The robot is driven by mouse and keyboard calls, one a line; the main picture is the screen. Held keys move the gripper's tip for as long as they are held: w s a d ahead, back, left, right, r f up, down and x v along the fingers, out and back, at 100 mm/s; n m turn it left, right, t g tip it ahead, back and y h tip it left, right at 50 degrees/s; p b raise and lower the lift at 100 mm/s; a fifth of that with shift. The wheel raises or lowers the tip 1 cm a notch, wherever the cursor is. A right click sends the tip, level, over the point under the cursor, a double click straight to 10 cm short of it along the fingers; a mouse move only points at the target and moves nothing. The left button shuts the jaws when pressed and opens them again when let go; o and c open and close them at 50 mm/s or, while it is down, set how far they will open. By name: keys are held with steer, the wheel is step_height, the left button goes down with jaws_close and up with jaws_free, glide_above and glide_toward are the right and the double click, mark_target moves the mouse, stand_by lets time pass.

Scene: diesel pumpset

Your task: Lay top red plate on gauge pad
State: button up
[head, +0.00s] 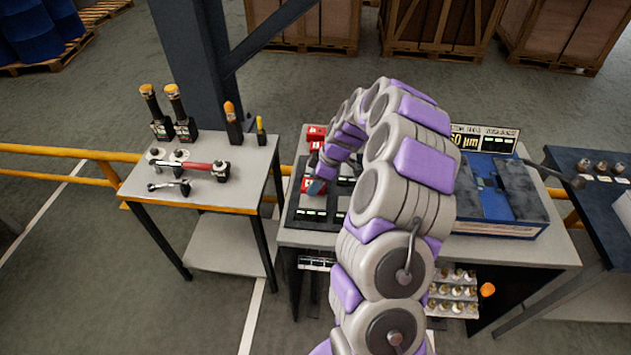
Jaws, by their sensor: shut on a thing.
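My arm reaches over the middle bench, and my gripper (317,186) is small and partly hidden by its own links. It is low over the black tray at the bench's left side. It is shut on a red plate (306,184), which shows at its left edge. Other red pieces (316,133) with white marks sit at the back of the tray, just behind the gripper. I cannot tell which surface is the gauge pad; my arm hides the bench middle.
A left table (200,202) holds a red-handled tool and several orange-capped tools. Small parts fill a rack (455,292) below the bench. A dark table (600,200) stands right. A yellow rail (60,152) runs behind.

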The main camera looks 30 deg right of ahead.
mark_target(315, 201)
steer(key=shift+a+f+b, duration=0.1)
steer(key=shift+a+b, duration=0.15)
steer(key=shift+b, duration=0.1)
steer(key=shift+f+b, duration=0.4)
steer(key=shift+f, duration=0.35)
steer(key=shift+d+f+b, duration=0.15)
steer(key=shift+f+b, duration=0.25)
steer(key=shift+f, duration=0.35)
steer(key=shift+d+f+b, duration=0.15)
steer(key=shift+f+b, duration=0.25)
steer(key=shift+f, duration=0.3)
steer(key=shift+a, duration=0.1)
steer(key=shift+r+b, duration=0.1)
steer(key=shift+b, duration=0.45)
steer(key=shift+f+b, duration=0.35)
steer(key=shift+f, duration=0.4)
steer(key=o, duration=1.5)
steer(key=shift+a, duration=0.1)
